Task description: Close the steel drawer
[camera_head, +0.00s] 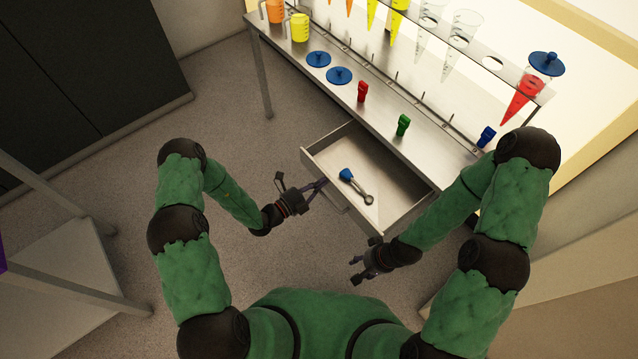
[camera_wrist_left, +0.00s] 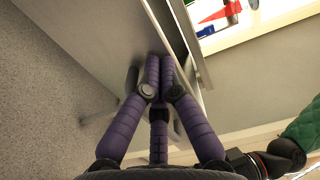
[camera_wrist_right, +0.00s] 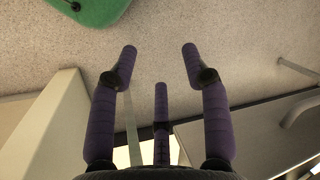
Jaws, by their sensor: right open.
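The steel drawer (camera_head: 318,159) is pulled out from under the steel table and stands open. A bar handle (camera_head: 337,206) runs along its front. My left gripper (camera_head: 318,184) is at the drawer front, by one end of the handle. In the left wrist view its fingers (camera_wrist_left: 160,62) are together, with the tips at the steel front; I cannot tell whether they touch it. My right gripper (camera_head: 358,269) is below the drawer's near right corner, apart from it. In the right wrist view its fingers (camera_wrist_right: 160,62) are spread and empty above the floor.
A blue-headed tool (camera_head: 357,188) lies inside the drawer. The table top (camera_head: 300,69) holds blue lids (camera_head: 339,75), coloured plugs (camera_head: 403,125) and jugs (camera_head: 299,27), with a rack of cones behind. Another table (camera_head: 60,250) stands at the left. Floor around the drawer front is clear.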

